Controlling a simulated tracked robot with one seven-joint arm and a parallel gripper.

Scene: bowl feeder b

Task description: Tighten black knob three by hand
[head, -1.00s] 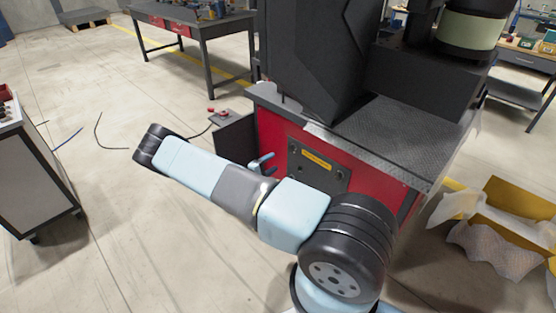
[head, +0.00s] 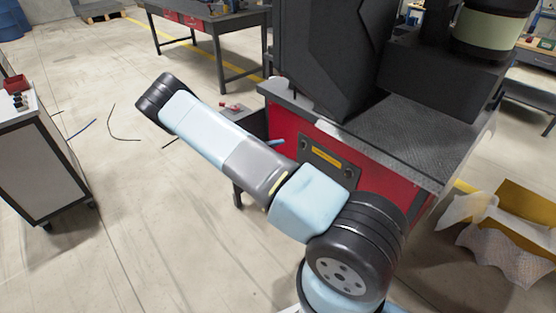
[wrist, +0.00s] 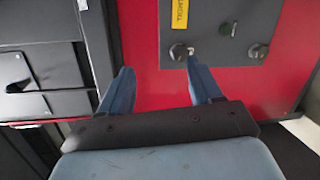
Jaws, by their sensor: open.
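A grey panel (wrist: 205,30) on the red cabinet front carries dark round knobs. One knob (wrist: 180,51) is beside my right fingertip, another knob (wrist: 258,50) is farther right, and a smaller dark one (wrist: 228,28) sits between and above them. I cannot tell which is knob three. The panel also shows in the head view (head: 325,166). My gripper (wrist: 161,69) is open and empty, its blue fingers pointing at the red front, mostly left of the panel. The near knob lies just left of the right fingertip. In the head view my arm hides most of the gripper.
A yellow label (wrist: 180,14) sits on the panel. A dark grey unit (wrist: 42,60) is left of the red front. In the head view, a white-sided cart (head: 45,165) stands left and an open yellow box (head: 525,215) right.

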